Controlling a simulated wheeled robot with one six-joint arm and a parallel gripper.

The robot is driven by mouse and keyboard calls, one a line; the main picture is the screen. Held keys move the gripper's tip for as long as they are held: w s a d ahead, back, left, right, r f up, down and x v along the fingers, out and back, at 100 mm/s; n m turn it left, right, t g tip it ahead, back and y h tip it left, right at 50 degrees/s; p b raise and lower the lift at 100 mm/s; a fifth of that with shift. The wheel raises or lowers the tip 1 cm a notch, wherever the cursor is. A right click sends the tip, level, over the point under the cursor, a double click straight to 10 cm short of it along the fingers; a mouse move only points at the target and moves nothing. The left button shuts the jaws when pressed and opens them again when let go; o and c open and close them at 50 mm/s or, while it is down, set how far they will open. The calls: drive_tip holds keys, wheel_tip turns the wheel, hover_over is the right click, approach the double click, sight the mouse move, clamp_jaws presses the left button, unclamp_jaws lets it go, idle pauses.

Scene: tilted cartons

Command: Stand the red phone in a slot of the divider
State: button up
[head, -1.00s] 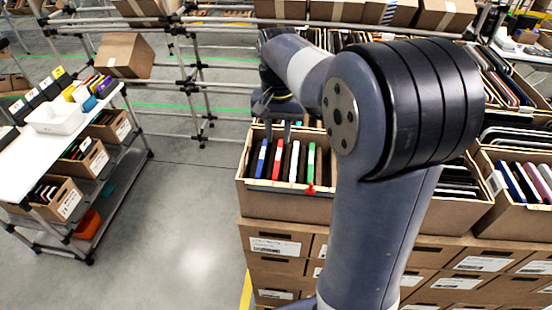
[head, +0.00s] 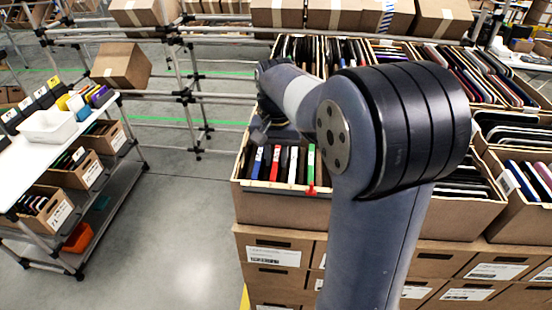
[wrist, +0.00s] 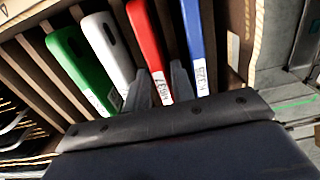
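The red phone (head: 275,163) stands upright in a carton (head: 285,203), between a blue phone (head: 258,162) and a white one (head: 293,165). In the wrist view the red phone (wrist: 146,38) leans between brown divider panels (wrist: 33,52) that form slots. My gripper (wrist: 158,68) is low over the phones, with one finger on each side of the red phone's labelled end. Small gaps show between the fingers and the phone, so it looks open. In the head view my gripper (head: 272,138) is partly hidden by my arm.
A green phone (head: 311,162) stands right of the white one, near a red clip (head: 311,190) on the carton's front edge. More filled cartons (head: 535,212) stand right and behind. A cart (head: 80,135) with a white tray (head: 47,126) is at left, across open floor.

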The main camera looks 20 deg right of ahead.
sight(276, 159)
clamp_jaws()
drive_tip(key=shift+r, duration=0.1)
idle(0.3)
wheel_tip(276, 159, up, 8)
drive_tip(key=p, duration=0.7)
drive_tip(key=shift+r, duration=0.1)
